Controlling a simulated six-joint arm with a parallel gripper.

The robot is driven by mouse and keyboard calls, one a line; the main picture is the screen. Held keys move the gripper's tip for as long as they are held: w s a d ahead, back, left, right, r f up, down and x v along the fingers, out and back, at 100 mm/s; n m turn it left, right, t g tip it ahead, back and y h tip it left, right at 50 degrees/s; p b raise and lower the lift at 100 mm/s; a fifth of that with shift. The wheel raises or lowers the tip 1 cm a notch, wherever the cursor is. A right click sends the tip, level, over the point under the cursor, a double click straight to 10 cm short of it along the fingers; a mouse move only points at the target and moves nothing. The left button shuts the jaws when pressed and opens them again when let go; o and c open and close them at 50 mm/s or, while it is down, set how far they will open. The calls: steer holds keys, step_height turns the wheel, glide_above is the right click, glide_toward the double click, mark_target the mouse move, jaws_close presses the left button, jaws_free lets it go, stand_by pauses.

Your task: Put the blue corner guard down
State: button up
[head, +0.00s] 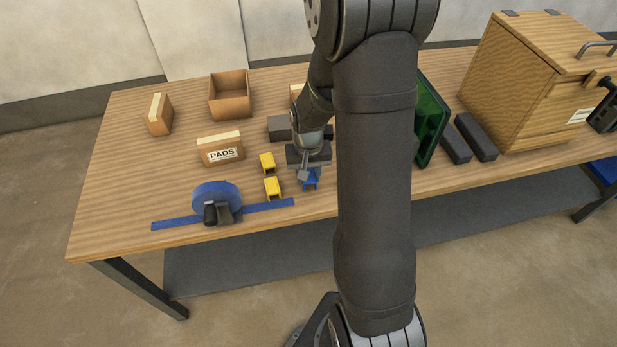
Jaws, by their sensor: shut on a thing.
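The blue corner guard (311,182) is small and sits at my gripper (307,175), which is shut on it. The guard is near the front edge of the wooden table (120,190), just right of the yellow pieces. I cannot tell whether the guard touches the tabletop or hangs a little above it. My gripper points down, and its fingers and body cover the upper part of the guard.
Two yellow corner guards (272,188) stand just left. A blue strap reel (217,197) with its strap lies further left. Behind are a PADS box (221,150), an open box (229,97) and a grey block (279,128). A green panel (431,120) and wooden crate (510,85) stand right.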

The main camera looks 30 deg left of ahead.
steer(key=r, duration=0.8)
steer(key=shift+w+a+r, duration=0.1)
steer(key=shift+w+a, duration=0.15)
steer(key=w+a+r+n, duration=0.3)
steer(key=w+a+r, duration=0.3)
steer(key=w+a, duration=0.45)
steer(key=w+a+r+n, duration=0.2)
steer(key=w+a+r, duration=0.45)
steer(key=a, duration=0.65)
steer(key=s+a+f, duration=0.4)
steer(key=a+f, duration=0.7)
steer(key=shift+s+n, duration=0.25)
steer(key=shift+n, duration=0.05)
steer(key=shift+f, duration=0.25)
steer(key=shift+f, duration=0.3)
steer(key=o, duration=0.9)
steer(key=shift+o, duration=0.2)
